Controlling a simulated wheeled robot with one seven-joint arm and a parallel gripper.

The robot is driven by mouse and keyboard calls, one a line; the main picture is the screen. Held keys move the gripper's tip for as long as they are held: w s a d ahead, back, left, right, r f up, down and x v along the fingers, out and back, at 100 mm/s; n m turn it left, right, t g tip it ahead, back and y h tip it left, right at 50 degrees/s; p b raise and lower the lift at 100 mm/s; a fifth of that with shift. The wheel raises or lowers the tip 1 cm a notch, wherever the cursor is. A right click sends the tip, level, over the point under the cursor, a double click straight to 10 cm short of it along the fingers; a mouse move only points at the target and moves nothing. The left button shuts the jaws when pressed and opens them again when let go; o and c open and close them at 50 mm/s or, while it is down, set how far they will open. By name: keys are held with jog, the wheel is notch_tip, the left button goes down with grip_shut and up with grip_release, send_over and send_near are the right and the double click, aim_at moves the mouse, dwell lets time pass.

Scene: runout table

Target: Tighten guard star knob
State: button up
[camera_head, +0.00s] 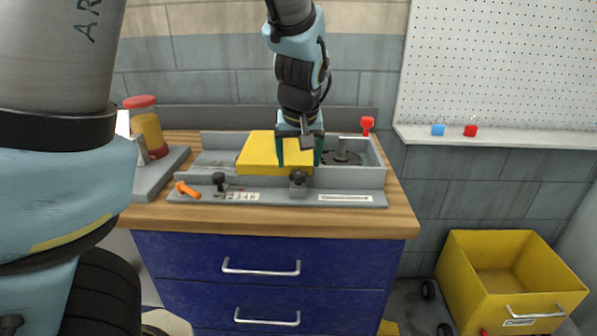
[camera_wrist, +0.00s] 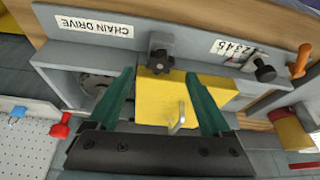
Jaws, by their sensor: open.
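The guard star knob, a small black lobed knob (camera_head: 298,179), sits on a grey bracket at the front wall of the grey chain drive housing (camera_head: 345,199). It also shows in the wrist view (camera_wrist: 160,61), at the edge of the yellow guard (camera_wrist: 160,98). The yellow guard (camera_head: 257,150) lies over the middle of the housing. My gripper (camera_head: 299,166) has green fingers, open and empty, above the guard and behind the knob. In the wrist view its fingertips (camera_wrist: 161,76) are spread to either side of the knob, apart from it.
An orange lever (camera_head: 187,190) and a black knob (camera_head: 219,180) by a number scale are on the housing's left front. A red knob (camera_head: 367,124) stands at the back right. A red-lidded jar (camera_head: 150,128) stands left. A yellow cart (camera_head: 500,268) is on the floor at right.

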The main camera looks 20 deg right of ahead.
aim_at(298, 174)
jog(key=shift+x, duration=2)
grip_shut()
